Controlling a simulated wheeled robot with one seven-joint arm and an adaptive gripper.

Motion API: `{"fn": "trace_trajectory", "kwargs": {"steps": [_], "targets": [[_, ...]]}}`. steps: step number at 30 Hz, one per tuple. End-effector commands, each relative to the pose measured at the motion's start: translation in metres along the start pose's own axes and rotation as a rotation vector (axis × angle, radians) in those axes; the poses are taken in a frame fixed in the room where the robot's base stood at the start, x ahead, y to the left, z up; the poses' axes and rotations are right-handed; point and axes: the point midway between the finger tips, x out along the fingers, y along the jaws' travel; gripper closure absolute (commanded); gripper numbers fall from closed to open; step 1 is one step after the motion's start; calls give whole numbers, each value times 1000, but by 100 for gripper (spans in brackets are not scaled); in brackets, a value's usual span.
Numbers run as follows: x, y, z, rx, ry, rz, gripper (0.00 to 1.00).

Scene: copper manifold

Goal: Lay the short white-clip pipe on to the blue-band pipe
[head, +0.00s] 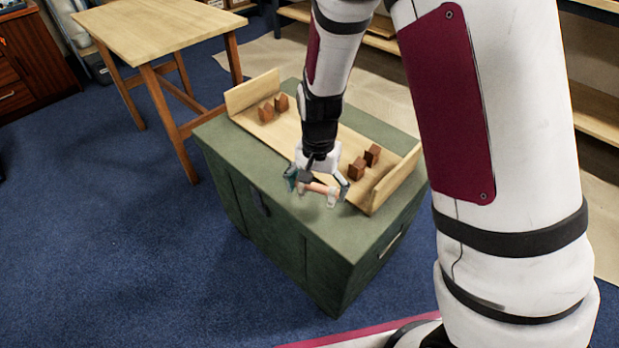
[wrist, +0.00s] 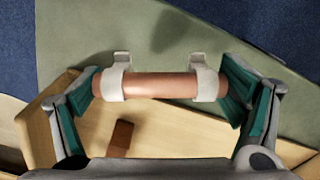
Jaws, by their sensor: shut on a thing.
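The short white-clip pipe (head: 319,188) is a copper tube with two white clips. In the wrist view the pipe (wrist: 160,86) lies level across the picture, a clip near each end. My gripper (wrist: 163,88) is shut on the pipe, one green-padded finger at each end. In the head view my gripper (head: 318,185) holds it over the near part of the green chest top, in front of the wooden cradle (head: 325,150). A shadow shows on the green top in the wrist view, so the pipe seems raised. I cannot see a blue-band pipe in either view.
The cradle has upright end boards and brown blocks in two pairs, at left (head: 274,108) and right (head: 364,162). It rests on the green chest (head: 290,230). A wooden table (head: 160,28) stands at the back left. Blue carpet lies clear at left.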

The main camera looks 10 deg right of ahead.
Motion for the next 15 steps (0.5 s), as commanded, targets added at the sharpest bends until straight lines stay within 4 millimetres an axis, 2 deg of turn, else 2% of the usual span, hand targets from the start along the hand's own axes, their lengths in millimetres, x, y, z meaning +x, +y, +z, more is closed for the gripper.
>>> {"fn": "trace_trajectory", "kwargs": {"steps": [1, 6, 9, 15], "targets": [[3, -8, -12, 0, 2, -1, 40], [6, -29, -39, -1, 1, 0, 40], [7, -36, -49, -1, 1, 0, 40], [13, -40, -54, -1, -2, 2, 40]]}}
